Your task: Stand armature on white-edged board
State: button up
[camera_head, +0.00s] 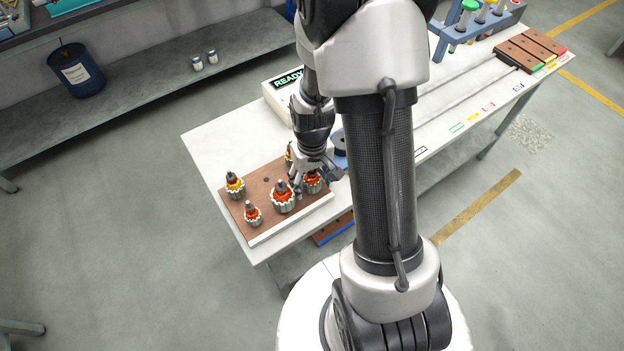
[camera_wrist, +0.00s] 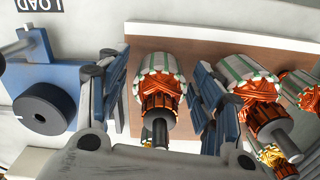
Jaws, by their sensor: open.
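The brown board (camera_head: 263,189) with a white edge (camera_head: 265,235) lies at the near left end of the white table; it also shows in the wrist view (camera_wrist: 215,44). Several armatures with orange or yellow windings stand upright on it. My gripper (camera_head: 318,178) is low over the board's right side. In the wrist view my gripper (camera_wrist: 160,72) is open, its fingers either side of an orange-wound armature (camera_wrist: 159,95) with its shaft toward the camera. Narrow gaps show beside it. This armature appears to stand on the board near its edge; its base is hidden.
Another armature (camera_wrist: 250,95) stands close outside the right finger. A blue fixture with a black cylinder (camera_wrist: 48,108) stands left of the left finger, near a LOAD label. A READY display (camera_head: 287,80) is behind my arm. The table's back left corner is clear.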

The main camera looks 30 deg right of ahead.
jog(key=shift+r, duration=0.1)
notch_tip(320, 180, up, 12)
jog(key=shift+f, duration=0.1)
dwell(0.5)
notch_tip(320, 180, up, 12)
jog(key=s+a+r+n+t, duration=0.1)
jog(key=s+a+r+t, duration=0.2)
jog(key=s+a, duration=0.7)
jog(key=s+t, duration=0.1)
jog(key=s, duration=0.2)
jog(key=shift+s+a+r+t, duration=0.15)
jog(key=shift+a+t, duration=0.15)
jog(key=shift+a, duration=0.05)
